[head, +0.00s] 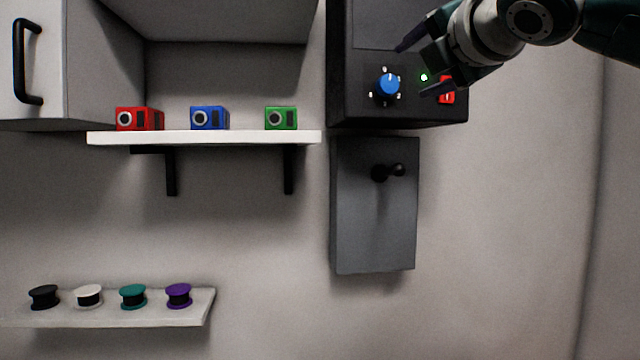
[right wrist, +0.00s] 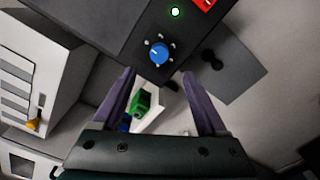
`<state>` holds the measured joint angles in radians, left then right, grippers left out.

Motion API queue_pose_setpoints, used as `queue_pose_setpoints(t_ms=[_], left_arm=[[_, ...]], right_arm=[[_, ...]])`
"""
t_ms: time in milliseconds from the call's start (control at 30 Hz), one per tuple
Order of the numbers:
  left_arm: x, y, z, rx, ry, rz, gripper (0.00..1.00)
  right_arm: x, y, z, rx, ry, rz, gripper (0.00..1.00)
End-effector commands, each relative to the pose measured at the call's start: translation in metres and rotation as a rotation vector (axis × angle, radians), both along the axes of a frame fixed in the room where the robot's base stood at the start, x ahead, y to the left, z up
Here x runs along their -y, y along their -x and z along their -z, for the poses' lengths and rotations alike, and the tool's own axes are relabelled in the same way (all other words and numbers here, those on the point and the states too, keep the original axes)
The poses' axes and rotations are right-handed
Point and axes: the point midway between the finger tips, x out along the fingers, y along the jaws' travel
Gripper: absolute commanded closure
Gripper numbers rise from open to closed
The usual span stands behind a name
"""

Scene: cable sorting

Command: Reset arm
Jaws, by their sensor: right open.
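My right gripper (head: 412,68) is open and empty in front of the black control box (head: 350,85) on the wall. Its fingers show apart in the right wrist view (right wrist: 160,90), with the blue knob (right wrist: 159,53) seen beyond and between them. In the head view the blue knob (head: 388,84) is just left of the fingers. A lit green light (head: 424,77) and a red switch (head: 447,90) are beside the gripper, the switch partly covered by a finger. I cannot tell whether any finger touches the box. My left gripper is not in view.
A grey panel with a black lever (head: 388,172) hangs below the box. A white shelf (head: 205,138) holds red, blue and green blocks. A lower shelf (head: 195,308) holds several spools. A cabinet (head: 90,60) is at upper left. The wall at right is clear.

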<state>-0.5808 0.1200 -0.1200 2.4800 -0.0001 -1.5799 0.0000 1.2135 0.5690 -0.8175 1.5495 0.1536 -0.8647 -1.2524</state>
Motion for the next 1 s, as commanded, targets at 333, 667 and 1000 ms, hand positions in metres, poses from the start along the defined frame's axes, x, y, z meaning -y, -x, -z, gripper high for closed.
queue_pose_setpoints(t_ms=[333,667,1000], left_arm=[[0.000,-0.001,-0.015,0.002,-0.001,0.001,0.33],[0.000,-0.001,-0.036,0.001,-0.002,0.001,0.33],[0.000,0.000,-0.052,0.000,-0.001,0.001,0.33]], right_arm=[[-0.044,0.041,0.127,-0.293,-0.388,-0.015,0.25],[-0.053,0.183,0.284,-0.734,-1.093,0.332,0.25],[-0.013,0.359,0.353,-0.895,-1.574,1.025,0.25]])
